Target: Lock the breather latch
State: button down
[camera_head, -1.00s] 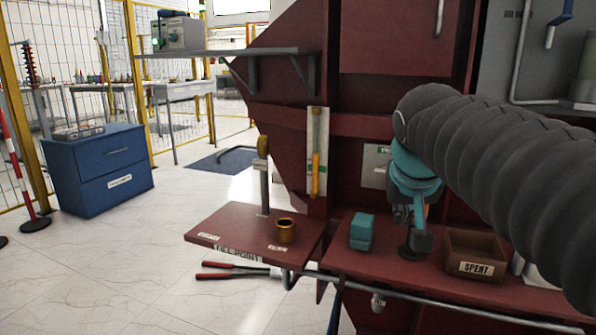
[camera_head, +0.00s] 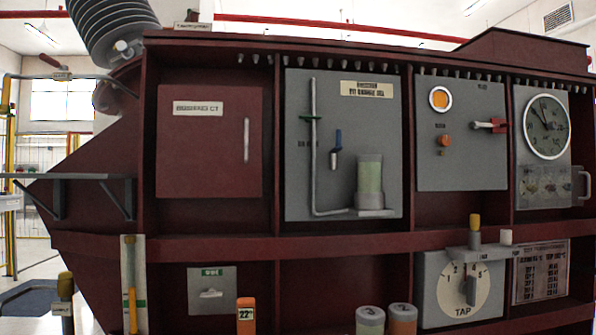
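A grey panel (camera_head: 300,100) in the middle of the red cabinet carries a clear cylinder of pale green material (camera_head: 369,178) on a small grey base (camera_head: 372,212). This looks like the breather. I cannot tell for certain which part is the latch. The panel's label is too blurred to read fully. My gripper is not in this view.
A red door (camera_head: 209,140) marked "BUSHING CT" is left. To the right are a panel with a red-handled lever (camera_head: 490,125), a dial gauge (camera_head: 547,126) and a TAP dial (camera_head: 462,287). Two jars (camera_head: 370,320) (camera_head: 402,319) and an orange "22" item (camera_head: 245,316) stand at the bottom edge.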

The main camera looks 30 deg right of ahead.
aim_at(338, 147)
jog(key=k, duration=0.5)
jog(key=z, duration=0.7)
jog(key=i, duration=0.55)
jog(key=u, duration=0.35)
